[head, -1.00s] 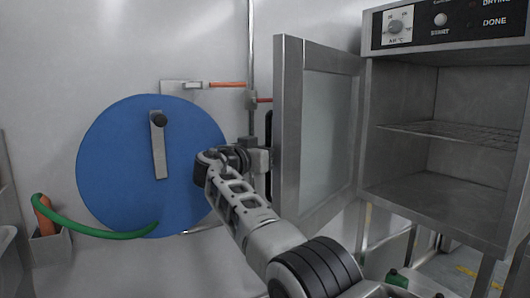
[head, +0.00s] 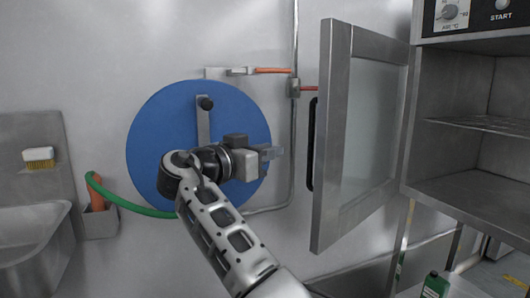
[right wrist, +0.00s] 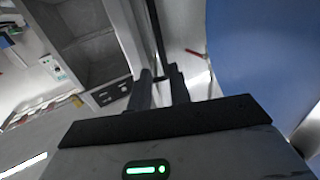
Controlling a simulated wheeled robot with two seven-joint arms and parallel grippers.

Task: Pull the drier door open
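The drier door (head: 368,135) stands wide open in the head view, swung out to the left of the drier (head: 460,95). Its black handle (head: 311,145) is on the outer face, near the free edge. My right gripper (head: 271,153) is left of the handle and apart from it, in front of the blue disc. In the right wrist view, the two dark fingers of my right gripper (right wrist: 160,90) stand apart with nothing held between them. My left gripper is in neither view.
A blue disc (head: 150,140) with a crank and a pipe (head: 293,150) are on the wall behind my right arm. A sink (head: 35,235) is at left, and a green hose (head: 140,208) hangs beside it. A green bottle (head: 435,284) is at lower right.

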